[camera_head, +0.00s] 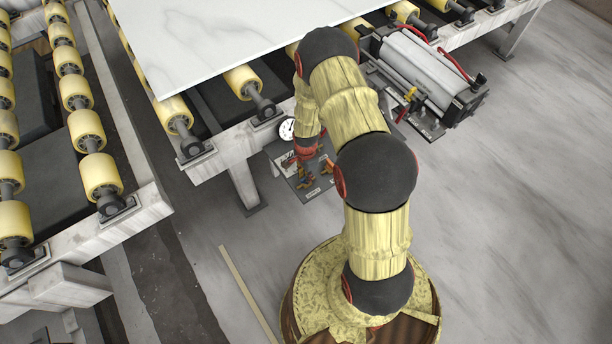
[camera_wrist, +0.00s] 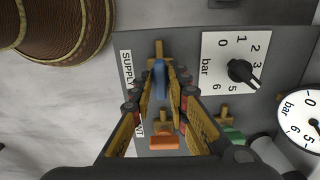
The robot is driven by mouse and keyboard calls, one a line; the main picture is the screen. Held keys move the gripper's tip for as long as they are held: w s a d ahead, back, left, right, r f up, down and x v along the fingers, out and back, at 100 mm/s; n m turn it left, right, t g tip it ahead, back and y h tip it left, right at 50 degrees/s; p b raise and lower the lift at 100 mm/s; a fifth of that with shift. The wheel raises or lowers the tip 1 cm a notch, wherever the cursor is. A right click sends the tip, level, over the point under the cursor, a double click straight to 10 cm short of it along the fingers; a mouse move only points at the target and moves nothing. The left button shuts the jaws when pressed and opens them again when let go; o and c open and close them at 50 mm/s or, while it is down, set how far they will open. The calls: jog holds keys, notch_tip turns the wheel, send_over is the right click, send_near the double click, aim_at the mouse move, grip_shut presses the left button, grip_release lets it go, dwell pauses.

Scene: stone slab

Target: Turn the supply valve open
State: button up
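The supply valve's blue handle (camera_wrist: 160,79) shows in the wrist view on a dark panel (camera_wrist: 190,46), beside a label reading SUPPLY. Its brass body shows just above it. My gripper (camera_wrist: 161,74) is open, with one finger on each side of the blue handle. Small gaps seem to show beside the handle, and I cannot tell whether either finger touches it. An orange handle (camera_wrist: 165,142) sits lower on the panel by a partly hidden label. In the head view, my arm reaches down to the panel (camera_head: 318,188) and hides most of the gripper and the blue handle.
A dial with a black knob (camera_wrist: 241,72) and a round bar gauge (camera_wrist: 309,122) lie right of the handle. A green part (camera_wrist: 233,136) is partly behind my right finger. In the head view, a white slab (camera_head: 220,40) on yellow rollers (camera_head: 242,80) overhangs near my arm.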

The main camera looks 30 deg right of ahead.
jog(key=shift+o, duration=1.2)
jog(key=shift+w+d+r, duration=0.1)
jog(key=shift+r, duration=0.4)
notch_tip(320, 180, up, 11)
